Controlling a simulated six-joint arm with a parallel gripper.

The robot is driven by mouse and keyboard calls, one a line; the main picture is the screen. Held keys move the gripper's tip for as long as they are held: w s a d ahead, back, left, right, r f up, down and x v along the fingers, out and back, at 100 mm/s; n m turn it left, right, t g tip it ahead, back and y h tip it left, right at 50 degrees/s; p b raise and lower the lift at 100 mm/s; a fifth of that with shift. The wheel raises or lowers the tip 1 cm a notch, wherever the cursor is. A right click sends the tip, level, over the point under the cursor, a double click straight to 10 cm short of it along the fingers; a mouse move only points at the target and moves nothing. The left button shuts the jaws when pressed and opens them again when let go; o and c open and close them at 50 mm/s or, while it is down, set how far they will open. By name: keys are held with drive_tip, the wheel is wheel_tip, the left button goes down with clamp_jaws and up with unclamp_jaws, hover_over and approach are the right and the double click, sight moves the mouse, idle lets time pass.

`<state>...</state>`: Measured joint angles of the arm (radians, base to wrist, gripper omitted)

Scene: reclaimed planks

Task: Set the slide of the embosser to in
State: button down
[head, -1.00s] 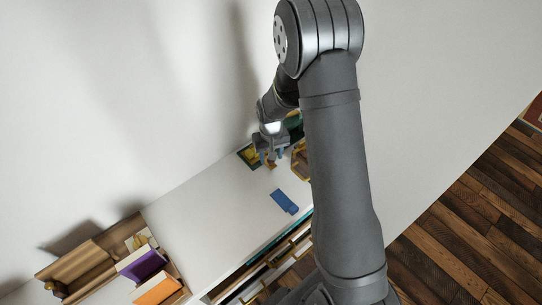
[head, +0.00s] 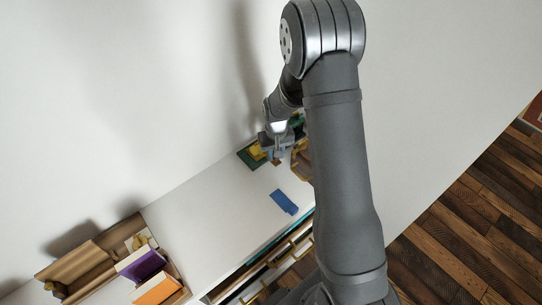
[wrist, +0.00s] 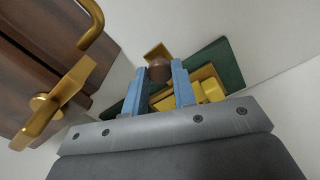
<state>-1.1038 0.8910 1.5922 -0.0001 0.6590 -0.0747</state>
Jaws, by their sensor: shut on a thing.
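The embosser shows in the wrist view as a yellow body (wrist: 210,88) on a dark green base (wrist: 228,62). Its brown round knob (wrist: 159,70), which looks like the slide's handle, is between the blue fingers of my gripper (wrist: 160,82). The gripper is shut on this knob. In the head view my gripper (head: 276,154) is at the embosser's green base (head: 246,157), at the back of the white top. My fingers hide part of the yellow body, and I cannot tell the slide's exact position.
A wooden piece with brass hooks (wrist: 58,100) stands close on the left in the wrist view. A blue flat object (head: 284,202) lies on the white top (head: 215,215). A wooden rack (head: 92,262) with purple and orange items stands at lower left. The middle is clear.

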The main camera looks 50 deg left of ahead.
drive_tip(key=w, duration=0.8)
drive_tip(key=shift+w, duration=0.1)
drive_tip(key=c, duration=1.2)
unclamp_jaws()
drive_tip(key=shift+w, duration=0.1)
drive_tip(key=shift+o, duration=0.2)
drive_tip(key=shift+r, duration=0.15)
wheel_tip(320, 180, up, 17)
